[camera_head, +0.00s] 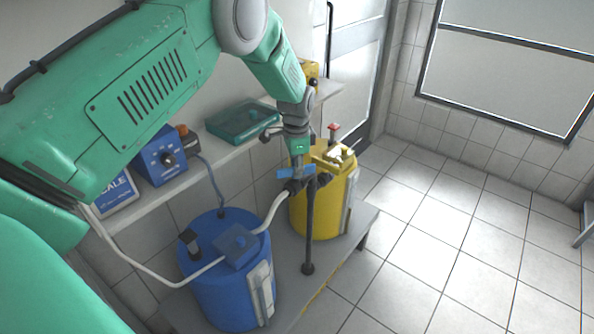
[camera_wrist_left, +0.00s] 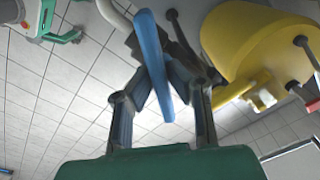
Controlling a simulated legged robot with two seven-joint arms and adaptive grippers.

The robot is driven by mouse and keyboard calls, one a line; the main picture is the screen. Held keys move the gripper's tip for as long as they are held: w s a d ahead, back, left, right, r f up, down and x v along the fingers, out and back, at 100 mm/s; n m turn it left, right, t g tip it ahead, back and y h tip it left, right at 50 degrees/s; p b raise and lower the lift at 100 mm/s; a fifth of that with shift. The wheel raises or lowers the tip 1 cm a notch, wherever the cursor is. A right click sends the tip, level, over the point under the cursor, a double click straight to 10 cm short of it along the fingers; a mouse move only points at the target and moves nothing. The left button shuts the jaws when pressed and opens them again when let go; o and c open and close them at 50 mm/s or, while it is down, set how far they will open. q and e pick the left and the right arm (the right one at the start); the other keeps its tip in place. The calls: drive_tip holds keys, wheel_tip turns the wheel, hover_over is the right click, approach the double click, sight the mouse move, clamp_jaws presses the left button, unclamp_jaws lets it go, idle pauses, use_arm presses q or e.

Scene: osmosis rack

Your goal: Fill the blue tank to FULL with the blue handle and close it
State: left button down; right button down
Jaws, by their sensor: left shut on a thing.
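The blue tank (camera_head: 205,292) stands upright on a low grey bench, with a pale gauge strip (camera_head: 262,290) on its side. The gauge's level and markings are too small to read. The blue handle (camera_head: 284,174) sits on a valve above the black upright pipe, between the blue tank and the yellow tank. My left gripper (camera_head: 300,178) reaches down from above and is shut on the handle. In the left wrist view the blue handle (camera_wrist_left: 152,62) runs lengthwise between the dark fingers. The fingers partly hide the valve.
The yellow tank (camera_head: 315,215) stands close behind the valve. A white hose (camera_head: 272,210) runs from the valve over the blue tank. A shelf holds a blue dial box (camera_head: 158,155) and a green tray (camera_head: 240,124).

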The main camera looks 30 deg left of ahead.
use_arm(q)
drive_tip(key=m, duration=0.2)
drive_tip(key=shift+s+f+m, duration=0.25)
drive_tip(key=shift+f+m, duration=0.05)
drive_tip(key=shift+m, duration=0.1)
drive_tip(key=m+b, duration=0.1)
drive_tip(key=m, duration=0.2)
drive_tip(key=shift+m, duration=0.3)
drive_tip(key=m, duration=0.5)
drive_tip(key=shift+m, duration=0.3)
drive_tip(key=shift+r, duration=0.1)
drive_tip(key=c, duration=1.6)
unclamp_jaws()
drive_tip(key=shift+w, duration=0.1)
drive_tip(key=shift+w+a, duration=0.15)
wheel_tip(320, 180, up, 12)
drive_tip(key=shift+w+a+f, duration=0.1)
drive_tip(key=shift+f, duration=0.05)
